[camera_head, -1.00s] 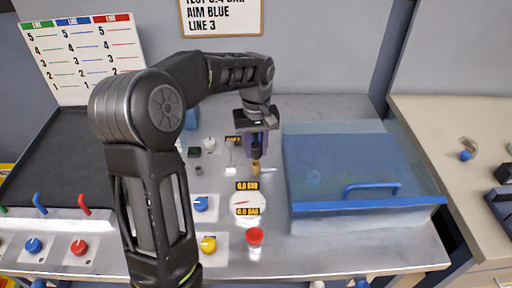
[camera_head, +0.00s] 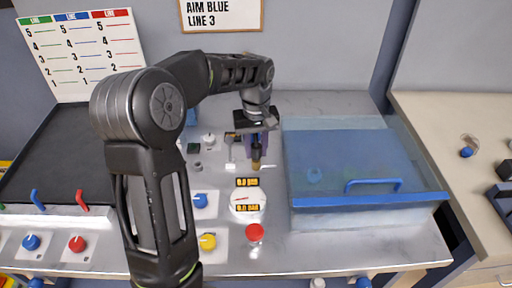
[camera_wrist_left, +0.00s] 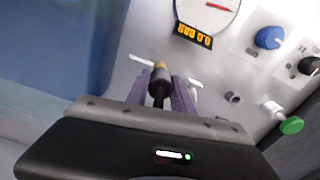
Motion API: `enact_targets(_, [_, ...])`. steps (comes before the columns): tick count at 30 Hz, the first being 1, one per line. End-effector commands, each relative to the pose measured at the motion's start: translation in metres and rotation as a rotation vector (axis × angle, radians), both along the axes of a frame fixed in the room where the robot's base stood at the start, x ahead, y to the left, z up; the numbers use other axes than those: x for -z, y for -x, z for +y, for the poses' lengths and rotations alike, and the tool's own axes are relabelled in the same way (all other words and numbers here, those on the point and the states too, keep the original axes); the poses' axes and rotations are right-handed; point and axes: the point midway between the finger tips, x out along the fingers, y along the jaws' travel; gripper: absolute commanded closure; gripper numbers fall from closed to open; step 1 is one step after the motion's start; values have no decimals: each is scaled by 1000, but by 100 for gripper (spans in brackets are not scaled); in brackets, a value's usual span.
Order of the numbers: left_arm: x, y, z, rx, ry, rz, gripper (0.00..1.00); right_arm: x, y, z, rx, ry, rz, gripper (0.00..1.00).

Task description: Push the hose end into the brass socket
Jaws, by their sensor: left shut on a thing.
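My left gripper (camera_head: 256,158) reaches in from the left and is shut on the black hose end (camera_head: 256,151). Its purple fingers also show in the wrist view, with the dark hose end (camera_wrist_left: 159,90) between them. The brass socket (camera_head: 256,166) is a small brass-coloured piece just in front of the fingertips. It shows in the wrist view (camera_wrist_left: 160,69) in line with the hose end's tip. The two look to be touching, but I cannot tell how deep the hose end sits. My right gripper is not in view.
A round gauge (camera_head: 247,199) reading 0.0 BAR lies just in front of the socket. Blue (camera_head: 200,200), yellow (camera_head: 208,241) and red (camera_head: 254,233) knobs are nearby. A clear-blue covered box (camera_head: 340,165) with a blue handle stands close on the right. A black tray (camera_head: 60,165) is at left.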

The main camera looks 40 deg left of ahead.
Motion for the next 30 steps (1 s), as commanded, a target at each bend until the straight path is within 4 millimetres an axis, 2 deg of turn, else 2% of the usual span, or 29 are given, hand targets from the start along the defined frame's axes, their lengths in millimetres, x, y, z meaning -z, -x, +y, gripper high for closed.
enact_targets(16, [15,0,0,0,0,1,98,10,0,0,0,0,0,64])
enact_targets(17, [14,0,0,0,0,1,70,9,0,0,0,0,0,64])
enact_targets(25, [13,0,0,0,1,1,48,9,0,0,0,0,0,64])
enact_targets(30, [13,0,0,0,0,0,46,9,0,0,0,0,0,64])
